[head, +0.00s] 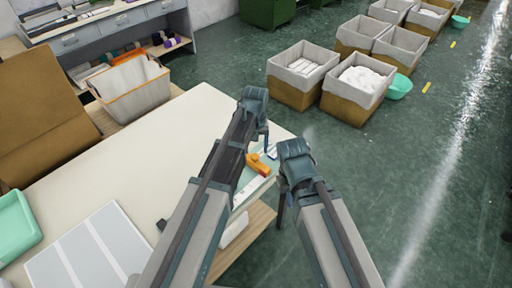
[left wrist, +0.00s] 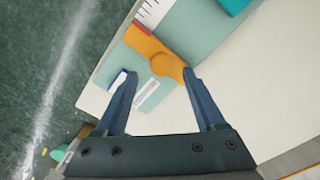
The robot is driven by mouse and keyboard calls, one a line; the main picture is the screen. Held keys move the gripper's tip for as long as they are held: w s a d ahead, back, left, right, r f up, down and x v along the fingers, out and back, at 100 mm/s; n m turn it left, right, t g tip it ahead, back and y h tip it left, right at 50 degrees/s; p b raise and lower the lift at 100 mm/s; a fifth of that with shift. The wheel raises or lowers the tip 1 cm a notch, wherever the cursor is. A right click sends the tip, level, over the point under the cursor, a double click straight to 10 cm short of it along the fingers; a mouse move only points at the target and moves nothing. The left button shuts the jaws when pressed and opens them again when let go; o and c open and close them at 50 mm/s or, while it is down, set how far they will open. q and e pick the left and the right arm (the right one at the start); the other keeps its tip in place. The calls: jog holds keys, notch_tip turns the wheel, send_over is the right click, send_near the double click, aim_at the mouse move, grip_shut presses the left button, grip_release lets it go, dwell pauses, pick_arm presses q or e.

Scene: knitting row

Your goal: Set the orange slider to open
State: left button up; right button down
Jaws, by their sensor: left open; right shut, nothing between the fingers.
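The orange slider (head: 260,163) sits on a pale green panel (head: 250,190) near the table's right edge, between my two arms. My right gripper (head: 282,205) is shut and empty, to the right of the panel, past the table edge.
The white table (head: 120,150) has clear room to the left. A grey-striped board (head: 90,250) and a green tray (head: 15,225) lie at its near left. A white bin (head: 135,85) stands behind. Several lined boxes (head: 295,95) stand on the green floor.

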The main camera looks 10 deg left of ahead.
aim_at(256, 155)
pick_arm(q)
notch_tip(256, 155, up, 11)
jog(key=p, duration=0.9)
jog(key=shift+p, duration=0.4)
pick_arm(e)
notch_tip(256, 155, up, 11)
pick_arm(q)
jog(key=shift+f, duration=0.1)
pick_arm(e)
jog(key=shift+f, duration=0.15)
